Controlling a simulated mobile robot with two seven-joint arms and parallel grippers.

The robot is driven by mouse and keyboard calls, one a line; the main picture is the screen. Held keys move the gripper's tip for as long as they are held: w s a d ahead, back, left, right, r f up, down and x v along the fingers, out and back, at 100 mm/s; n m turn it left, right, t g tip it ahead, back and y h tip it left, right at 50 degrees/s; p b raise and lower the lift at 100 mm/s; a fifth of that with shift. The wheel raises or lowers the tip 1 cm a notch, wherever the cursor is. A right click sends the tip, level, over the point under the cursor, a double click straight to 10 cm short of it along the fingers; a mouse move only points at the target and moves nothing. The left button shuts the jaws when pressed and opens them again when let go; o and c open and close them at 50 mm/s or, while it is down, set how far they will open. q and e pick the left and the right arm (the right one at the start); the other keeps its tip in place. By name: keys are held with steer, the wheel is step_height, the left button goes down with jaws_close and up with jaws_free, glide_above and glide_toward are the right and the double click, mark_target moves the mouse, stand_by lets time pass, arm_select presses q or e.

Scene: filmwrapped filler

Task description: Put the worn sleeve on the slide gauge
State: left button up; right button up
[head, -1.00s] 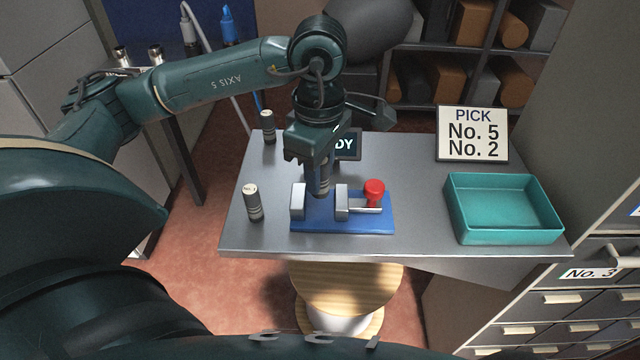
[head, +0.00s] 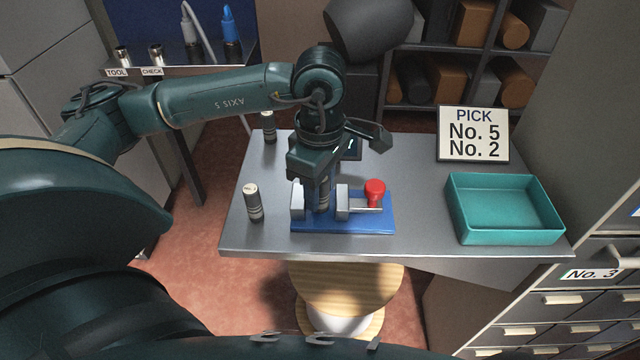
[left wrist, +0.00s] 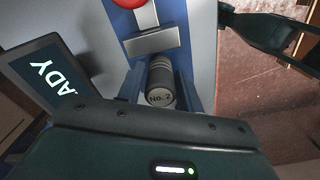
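The slide gauge (head: 343,225) is a blue base with two grey jaws and a red knob (head: 375,190), on the grey table. My left gripper (head: 322,195) points down over it, shut on a dark sleeve with grey bands (head: 323,191). The sleeve is between the two jaws, low over the base; I cannot tell whether it touches. In the left wrist view the sleeve (left wrist: 161,80) shows "No. 2" on its end, between the fingers, with a grey jaw (left wrist: 152,42) just beyond.
Similar sleeves stand at the table's left edge (head: 254,203) and back left (head: 268,128). A teal tray (head: 505,237) is at the right, with a sign reading "PICK No. 5 No. 2" (head: 473,135) behind. A small display (head: 352,147) stands behind the gauge, partly hidden by my gripper.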

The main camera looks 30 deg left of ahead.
arm_select(q)
steer(key=shift+r+p, duration=0.3)
step_height(320, 180, up, 12)
steer(key=shift+f, duration=0.15)
stand_by(0.4)
